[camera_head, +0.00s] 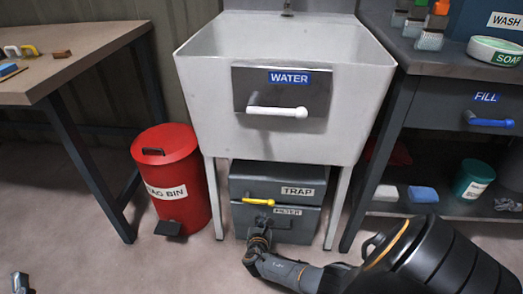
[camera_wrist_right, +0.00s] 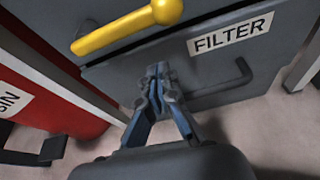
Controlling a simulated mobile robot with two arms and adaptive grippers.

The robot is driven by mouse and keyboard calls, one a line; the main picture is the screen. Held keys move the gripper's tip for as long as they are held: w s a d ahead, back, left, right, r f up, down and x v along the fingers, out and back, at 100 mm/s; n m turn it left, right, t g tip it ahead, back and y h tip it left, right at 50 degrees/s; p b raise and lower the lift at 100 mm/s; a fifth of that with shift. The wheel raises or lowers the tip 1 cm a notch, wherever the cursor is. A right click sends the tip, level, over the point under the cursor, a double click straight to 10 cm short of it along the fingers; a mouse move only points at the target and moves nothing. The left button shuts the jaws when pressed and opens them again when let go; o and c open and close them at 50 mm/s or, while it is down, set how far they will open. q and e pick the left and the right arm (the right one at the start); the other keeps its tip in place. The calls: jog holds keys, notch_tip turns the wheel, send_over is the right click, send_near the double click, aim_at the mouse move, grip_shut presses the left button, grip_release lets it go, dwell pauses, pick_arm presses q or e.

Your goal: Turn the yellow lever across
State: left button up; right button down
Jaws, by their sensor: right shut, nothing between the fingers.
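The yellow lever (camera_head: 258,202) is on the front of the grey trap cabinet under the sink and lies roughly level, with a round knob at its right end. It also shows at the top of the right wrist view (camera_wrist_right: 125,28). My right gripper (camera_head: 262,222) is just below the lever, in front of the FILTER part. In the right wrist view its fingers (camera_wrist_right: 158,75) are shut and empty, below the lever and apart from it. A small grey piece at the bottom left corner of the head view looks like my left gripper (camera_head: 20,283); its fingers are unclear.
The TRAP label (camera_head: 298,191) and FILTER label (camera_wrist_right: 231,35) mark the cabinet, which has a dark handle (camera_wrist_right: 222,82). A red bin (camera_head: 172,185) stands left, beside the sink leg. The sink (camera_head: 340,110) has a white WATER lever (camera_head: 277,112). A shelf bench stands right.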

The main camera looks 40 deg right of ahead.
pick_arm(q)
jog(key=s+a+f+g+y+p, duration=0.1)
jog(key=s+f+g, duration=0.1)
jog(key=f+g, duration=0.3)
jog(key=s+a+f+g+y+p, duration=0.1)
jog(key=f+g, duration=0.4)
jog(key=f, duration=0.6)
jog(key=shift+s+a+y+p, duration=0.35)
jog(key=shift+a+y+p, duration=0.3)
jog(key=shift+p, duration=0.1)
pick_arm(e)
jog(key=v, duration=0.8)
jog(key=shift+a, duration=0.25)
jog(key=shift+r, duration=0.1)
